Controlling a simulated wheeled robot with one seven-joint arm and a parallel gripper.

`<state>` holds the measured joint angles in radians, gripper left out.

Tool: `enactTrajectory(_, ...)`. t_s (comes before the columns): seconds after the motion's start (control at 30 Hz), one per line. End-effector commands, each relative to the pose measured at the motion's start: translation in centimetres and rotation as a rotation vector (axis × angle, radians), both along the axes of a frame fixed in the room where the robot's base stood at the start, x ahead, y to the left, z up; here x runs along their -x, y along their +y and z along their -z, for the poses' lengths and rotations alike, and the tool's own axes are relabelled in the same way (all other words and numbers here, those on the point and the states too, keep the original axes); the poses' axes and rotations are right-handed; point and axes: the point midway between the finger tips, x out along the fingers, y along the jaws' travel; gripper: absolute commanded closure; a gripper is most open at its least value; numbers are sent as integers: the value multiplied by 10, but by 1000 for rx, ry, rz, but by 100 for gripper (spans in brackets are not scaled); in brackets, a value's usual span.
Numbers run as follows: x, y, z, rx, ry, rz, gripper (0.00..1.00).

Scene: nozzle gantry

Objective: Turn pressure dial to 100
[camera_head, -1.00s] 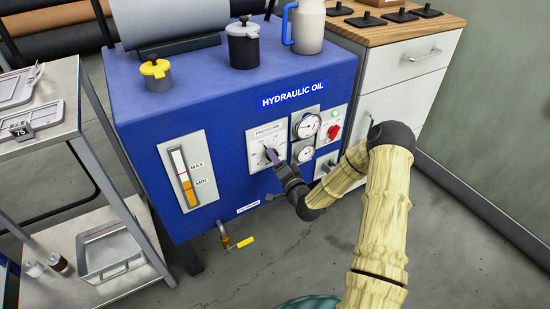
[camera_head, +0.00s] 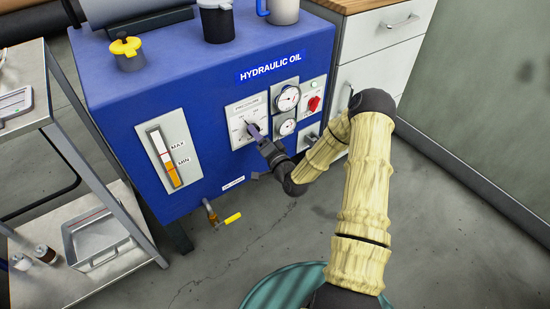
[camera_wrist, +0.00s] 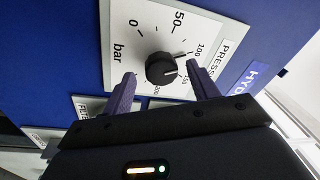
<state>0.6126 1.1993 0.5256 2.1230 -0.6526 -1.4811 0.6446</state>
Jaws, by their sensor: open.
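The pressure dial is a black round knob (camera_wrist: 161,68) on a white plate (camera_wrist: 113,40) with a bar scale from 0 upward. A small pale mark at the knob's edge faces roughly the 100 label; its exact reading is hard to tell. My gripper (camera_wrist: 160,71) is open, with one purple finger on each side of the knob. Gaps show between both fingers and the knob. In the head view my gripper (camera_head: 256,132) is at the pressure plate (camera_head: 236,134) on the blue hydraulic oil tank (camera_head: 210,90) and partly hides the knob.
Two round gauges (camera_head: 288,98) and a red switch (camera_head: 314,103) sit right of the dial. An oil level gauge (camera_head: 164,155) is at left. A yellow-handled valve (camera_head: 232,217) sticks out below. A metal cart (camera_head: 55,130) stands left; a drawer cabinet (camera_head: 384,60) stands right.

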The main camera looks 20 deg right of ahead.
Motion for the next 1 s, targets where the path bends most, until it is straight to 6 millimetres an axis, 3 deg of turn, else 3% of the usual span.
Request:
enactTrajectory(0.7, 133, -33, 15, -3, 4, -8, 41)
enactTrajectory(1.0, 151, -38, 17, -2, 0, -10, 41)
